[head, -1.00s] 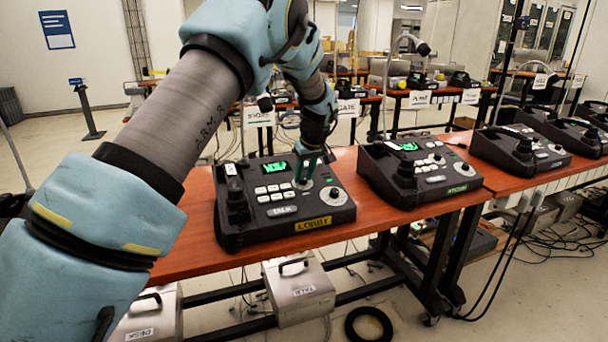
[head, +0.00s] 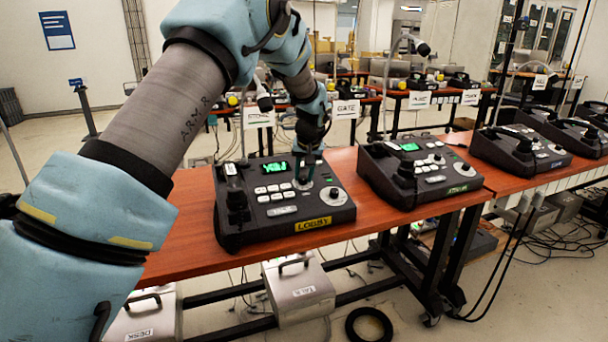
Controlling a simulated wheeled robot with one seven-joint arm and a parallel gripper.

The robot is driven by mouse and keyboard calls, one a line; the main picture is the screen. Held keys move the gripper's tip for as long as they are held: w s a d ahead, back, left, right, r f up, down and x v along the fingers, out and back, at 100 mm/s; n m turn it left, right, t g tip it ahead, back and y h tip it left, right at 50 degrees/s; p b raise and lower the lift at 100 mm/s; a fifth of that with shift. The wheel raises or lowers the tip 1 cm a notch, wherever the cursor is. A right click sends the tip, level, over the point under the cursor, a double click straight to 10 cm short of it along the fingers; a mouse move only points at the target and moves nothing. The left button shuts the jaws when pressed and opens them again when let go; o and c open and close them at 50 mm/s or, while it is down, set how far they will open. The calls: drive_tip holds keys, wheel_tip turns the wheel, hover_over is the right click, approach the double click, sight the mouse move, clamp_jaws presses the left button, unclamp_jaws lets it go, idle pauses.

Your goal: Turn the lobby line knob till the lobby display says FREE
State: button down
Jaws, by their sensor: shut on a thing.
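The lobby phone (head: 285,231) is a dark desk unit with a yellow LOBBY label, standing at the left of the near orange table. Its small green display (head: 275,168) is lit, but its text is too small to read surely. My gripper (head: 304,175) points down at the upper right of the phone's panel and is shut on the lobby line knob. The knob is mostly hidden between the fingers; its pale round base (head: 303,185) shows below them. A second round dial (head: 333,196) lies to the right, apart from the fingers.
A handset (head: 236,198) stands at the lobby phone's left side. Another phone (head: 420,185) with a green label stands to the right, with bare orange tabletop (head: 350,175) between. More phones line the table farther right. A metal case hangs below the table.

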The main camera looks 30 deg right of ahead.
drive_tip(key=shift+m, duration=0.8)
drive_tip(key=c, duration=0.6)
unclamp_jaws()
drive_tip(key=shift+r, duration=0.1)
drive_tip(key=b+v, duration=0.1)
drive_tip(key=v, duration=0.9)
drive_tip(key=shift+r+b, duration=0.3)
drive_tip(key=shift+b, duration=0.05)
drive_tip(key=shift+s+a, duration=0.1)
drive_tip(key=shift+s, duration=0.05)
